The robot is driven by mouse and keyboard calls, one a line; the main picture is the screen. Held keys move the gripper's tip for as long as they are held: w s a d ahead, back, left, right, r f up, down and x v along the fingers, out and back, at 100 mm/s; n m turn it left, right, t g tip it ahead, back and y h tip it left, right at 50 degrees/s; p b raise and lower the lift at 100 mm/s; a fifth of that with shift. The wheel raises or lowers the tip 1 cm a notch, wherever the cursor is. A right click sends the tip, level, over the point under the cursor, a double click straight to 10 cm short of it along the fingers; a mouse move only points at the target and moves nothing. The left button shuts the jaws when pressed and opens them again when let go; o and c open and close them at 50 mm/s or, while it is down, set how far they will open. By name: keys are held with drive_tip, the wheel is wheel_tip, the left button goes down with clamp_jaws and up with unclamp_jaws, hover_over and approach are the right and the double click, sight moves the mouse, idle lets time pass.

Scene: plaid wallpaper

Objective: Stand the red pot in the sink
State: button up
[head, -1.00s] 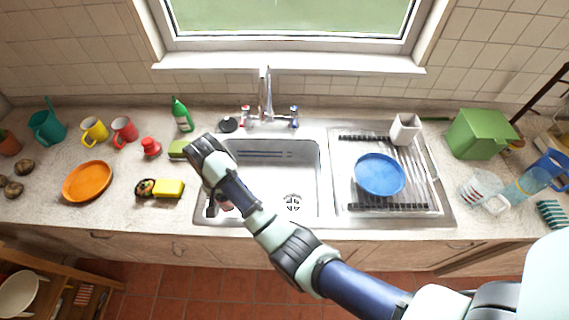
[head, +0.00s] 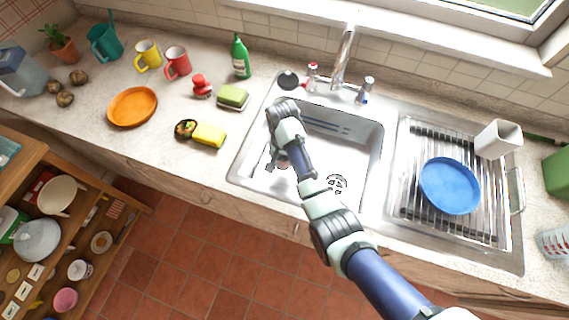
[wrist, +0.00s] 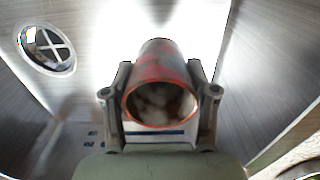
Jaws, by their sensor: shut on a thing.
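The red pot (wrist: 163,68) is between the two fingers of my gripper (wrist: 160,95) in the wrist view. Its round open end faces the wrist camera, and its inside looks greyish and blurred. In the head view my gripper (head: 276,162) is over the left part of the sink basin (head: 335,155), pointing down into it. Only a small reddish bit of the pot (head: 284,170) shows there; my wrist hides the rest. I cannot tell whether the pot touches the basin floor.
The drain (head: 337,184) lies right of my gripper. The tap (head: 345,50) rises behind the basin. A blue plate (head: 450,186) lies on the rack at right. A yellow sponge (head: 210,135) and green soap bottle (head: 240,56) stand on the left counter.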

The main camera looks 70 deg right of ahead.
sight(283, 166)
drive_tip(key=shift+f+b, duration=0.75)
drive_tip(key=shift+f, duration=2.25)
drive_tip(key=shift+f, duration=0.1)
drive_tip(key=o, duration=1.2)
drive_tip(key=shift+o, duration=0.2)
wheel_tip(283, 166, up, 12)
drive_tip(key=p, duration=0.3)
drive_tip(key=shift+p, duration=0.4)
